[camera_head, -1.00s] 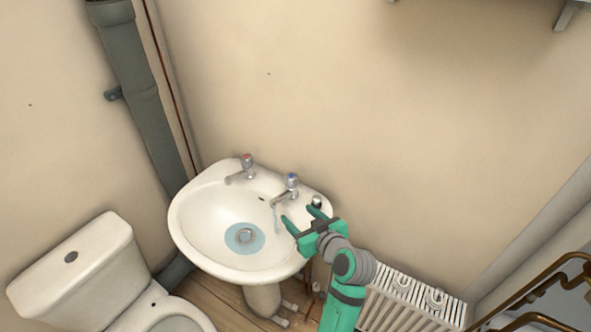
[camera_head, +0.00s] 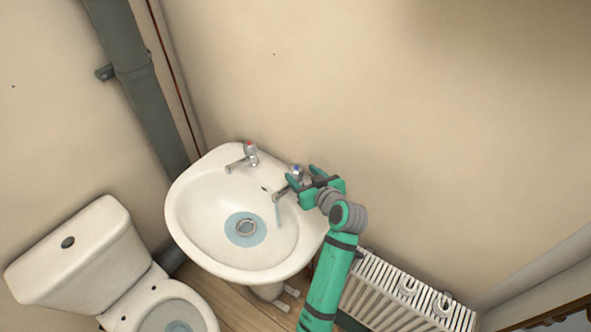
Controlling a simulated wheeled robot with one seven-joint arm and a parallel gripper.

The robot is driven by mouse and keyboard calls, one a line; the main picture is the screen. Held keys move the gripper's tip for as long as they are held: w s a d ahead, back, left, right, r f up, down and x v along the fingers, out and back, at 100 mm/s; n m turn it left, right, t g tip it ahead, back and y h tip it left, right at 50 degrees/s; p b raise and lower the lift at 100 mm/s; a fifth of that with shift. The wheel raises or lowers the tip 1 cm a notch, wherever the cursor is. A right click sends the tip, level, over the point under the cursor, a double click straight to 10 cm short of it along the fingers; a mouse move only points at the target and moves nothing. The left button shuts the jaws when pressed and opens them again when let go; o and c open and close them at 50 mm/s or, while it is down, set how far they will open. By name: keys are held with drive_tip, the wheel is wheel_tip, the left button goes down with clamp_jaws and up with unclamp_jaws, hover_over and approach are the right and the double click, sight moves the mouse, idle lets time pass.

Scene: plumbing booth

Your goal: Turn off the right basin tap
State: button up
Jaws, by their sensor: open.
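The right basin tap (camera_head: 283,193) has a blue-marked head and stands at the right back of the white basin (camera_head: 190,205). A thin stream of water (camera_head: 278,213) runs from its spout. My green gripper (camera_head: 297,182) is open at the tap's head, coming from the right. Its fingers appear to be on either side of the head, but I cannot tell whether they touch it. The left tap (camera_head: 246,157), with a red mark, stands further left on the basin's back edge.
Some bluish water (camera_head: 236,238) lies around the drain. A white toilet (camera_head: 75,262) stands at the left and a white radiator (camera_head: 405,295) at the lower right. A grey pipe (camera_head: 140,90) runs down the wall behind the basin.

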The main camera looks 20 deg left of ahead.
sight(297, 171)
drive_tip(key=shift+x, duration=2.2)
drive_tip(key=shift+a, duration=0.1)
drive_tip(key=c, duration=1.1)
drive_tip(key=shift+o, duration=0.2)
drive_tip(key=shift+m+h, duration=0.3)
drive_tip(key=shift+h, duration=0.1)
drive_tip(key=m+t+h, duration=0.1)
drive_tip(key=m+h, duration=0.1)
drive_tip(key=h, duration=0.1)
drive_tip(key=m+t+h, duration=0.2)
drive_tip(key=m, duration=0.1)
drive_tip(key=shift+a+m+h, duration=0.15)
drive_tip(key=shift+m+h, duration=0.15)
drive_tip(key=shift+h, duration=0.1)
drive_tip(key=m+h, duration=0.6)
drive_tip(key=h, duration=0.1)
drive_tip(key=shift+r+g, duration=0.1)
drive_tip(key=shift+g, duration=0.3)
drive_tip(key=m+g+h, duration=0.4)
drive_tip(key=m+h, duration=0.2)
drive_tip(key=shift+m+g+h, duration=1.1)
drive_tip(key=shift+m+g, duration=1.3)
drive_tip(key=shift+g, duration=0.2)
drive_tip(key=shift+s+d+g, duration=0.1)
drive_tip(key=shift+d+g, duration=0.1)
drive_tip(key=shift+g, duration=0.1)
